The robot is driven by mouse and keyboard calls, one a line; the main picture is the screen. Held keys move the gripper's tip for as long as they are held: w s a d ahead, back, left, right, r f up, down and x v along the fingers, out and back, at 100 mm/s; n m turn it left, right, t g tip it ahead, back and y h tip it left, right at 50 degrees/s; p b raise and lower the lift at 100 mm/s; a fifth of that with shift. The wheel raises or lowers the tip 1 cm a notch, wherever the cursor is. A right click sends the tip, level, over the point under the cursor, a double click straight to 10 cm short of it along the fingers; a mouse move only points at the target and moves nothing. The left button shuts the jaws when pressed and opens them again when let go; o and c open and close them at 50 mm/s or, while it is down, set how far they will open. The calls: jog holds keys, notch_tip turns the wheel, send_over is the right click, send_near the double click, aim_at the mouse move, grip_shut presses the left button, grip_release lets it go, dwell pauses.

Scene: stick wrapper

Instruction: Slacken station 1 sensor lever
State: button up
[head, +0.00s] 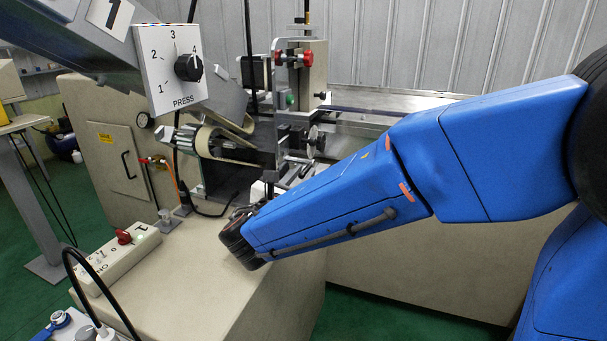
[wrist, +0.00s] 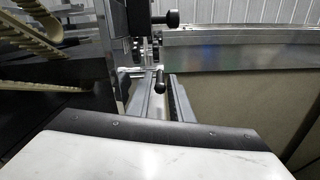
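A small lever with a black grip (wrist: 160,82) is near the middle of the wrist view, and I take it for the sensor lever. My gripper (wrist: 154,88) shows as two grey fingers reaching forward from a white and black body. The fingers are apart, with the lever's grip seen in the gap near their tips. I cannot tell whether either finger touches it. In the head view my blue arm reaches left to the machine, and the gripper is mostly hidden behind its end.
A large black knob (wrist: 172,18) sits above the lever. The machine (head: 290,120) has red knobs and a belt. A press dial (head: 172,68) hangs at the upper left. A switch box (head: 116,258) with a red switch lies on the beige cabinet (head: 190,285).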

jog(key=shift+w+d, duration=0.2)
jog(key=shift+w, duration=0.2)
grip_shut()
jog(key=shift+f+t+h, duration=0.3)
jog(key=shift+f+t, duration=0.1)
jog(key=shift+t, duration=0.3)
grip_release()
